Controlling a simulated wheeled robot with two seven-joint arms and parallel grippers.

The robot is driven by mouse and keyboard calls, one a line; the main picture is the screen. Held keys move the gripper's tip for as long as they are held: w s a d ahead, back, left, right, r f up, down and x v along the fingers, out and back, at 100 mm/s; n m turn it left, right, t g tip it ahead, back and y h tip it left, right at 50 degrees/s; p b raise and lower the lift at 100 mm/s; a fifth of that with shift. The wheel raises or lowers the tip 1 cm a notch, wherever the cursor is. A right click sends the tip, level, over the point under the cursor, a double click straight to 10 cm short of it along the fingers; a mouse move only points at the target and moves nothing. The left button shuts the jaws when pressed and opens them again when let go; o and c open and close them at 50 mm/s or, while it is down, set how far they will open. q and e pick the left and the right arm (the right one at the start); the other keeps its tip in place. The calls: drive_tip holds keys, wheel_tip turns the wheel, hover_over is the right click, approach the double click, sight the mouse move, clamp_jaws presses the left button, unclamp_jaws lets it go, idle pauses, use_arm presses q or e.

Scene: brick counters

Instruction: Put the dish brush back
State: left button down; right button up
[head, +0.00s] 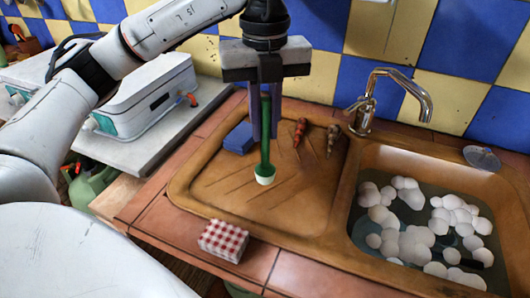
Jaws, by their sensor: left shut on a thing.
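My left gripper (265,125) points down over the drainboard (215,190) beside the sink. It is shut on a green dish brush (265,150), whose handle stands upright between the fingers. The brush's pale head (265,176) hangs at the bottom, over the drainboard; I cannot tell whether it touches the surface. My right gripper is not in view. No brush holder is clearly seen.
A blue sponge (239,138) and two small brownish items (300,131) lie on the drainboard. A foam-filled basin (415,235) and tap (385,95) are at right. A red-checked block (223,240) sits on the front edge. A white case (145,95) stands left.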

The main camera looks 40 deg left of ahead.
sight(265, 147)
use_arm(q)
drive_tip(key=shift+f, duration=1.1)
wheel_tip(265, 147, down, 3)
drive_tip(key=shift+f, duration=0.2)
drive_tip(key=c, duration=1.7)
unclamp_jaws()
drive_tip(key=shift+c, duration=0.2)
drive_tip(key=shift+r, duration=0.1)
